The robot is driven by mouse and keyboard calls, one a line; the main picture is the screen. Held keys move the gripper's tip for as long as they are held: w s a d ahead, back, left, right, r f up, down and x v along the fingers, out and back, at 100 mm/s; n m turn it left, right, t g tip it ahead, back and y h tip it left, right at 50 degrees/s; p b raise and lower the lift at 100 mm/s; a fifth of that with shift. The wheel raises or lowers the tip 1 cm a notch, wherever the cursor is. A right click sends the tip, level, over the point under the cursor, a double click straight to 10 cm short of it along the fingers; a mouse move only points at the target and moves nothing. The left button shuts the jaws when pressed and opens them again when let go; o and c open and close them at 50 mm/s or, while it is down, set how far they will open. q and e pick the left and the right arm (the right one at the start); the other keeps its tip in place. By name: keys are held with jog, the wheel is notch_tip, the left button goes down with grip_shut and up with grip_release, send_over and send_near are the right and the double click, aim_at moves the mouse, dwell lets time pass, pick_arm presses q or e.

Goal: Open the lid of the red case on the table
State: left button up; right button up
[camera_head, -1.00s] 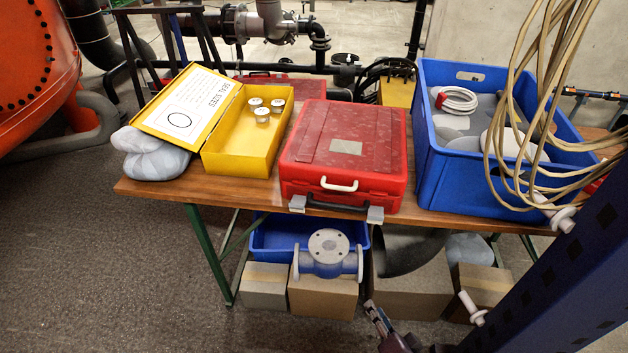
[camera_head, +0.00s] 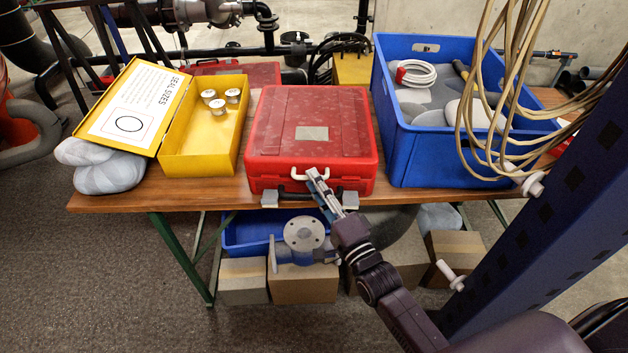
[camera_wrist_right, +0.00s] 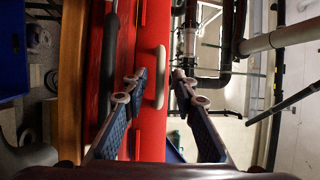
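The red case (camera_head: 290,112) lies closed on the table, its lid down, with a pale label on top. A cream handle (camera_head: 310,173) is on its front side, partly hidden by my right gripper (camera_head: 318,180). A black handle (camera_head: 292,200) sits below it between two grey latches. In the right wrist view, the cream handle (camera_wrist_right: 160,77) appears between the two fingers of my open right gripper (camera_wrist_right: 160,82), with the red case front (camera_wrist_right: 124,60) behind. I cannot tell whether the fingers touch the handle. My left gripper is out of view.
An open yellow box (camera_head: 205,150) with several white-topped pieces stands left of the case. A blue crate (camera_head: 440,158) stands close on its right, with hanging tan cables (camera_head: 470,110) over it. Cardboard boxes (camera_head: 305,288) and a flanged valve (camera_head: 304,233) are below the wooden table (camera_head: 120,200).

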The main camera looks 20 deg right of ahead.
jog(key=shift+w, duration=0.35)
grip_shut()
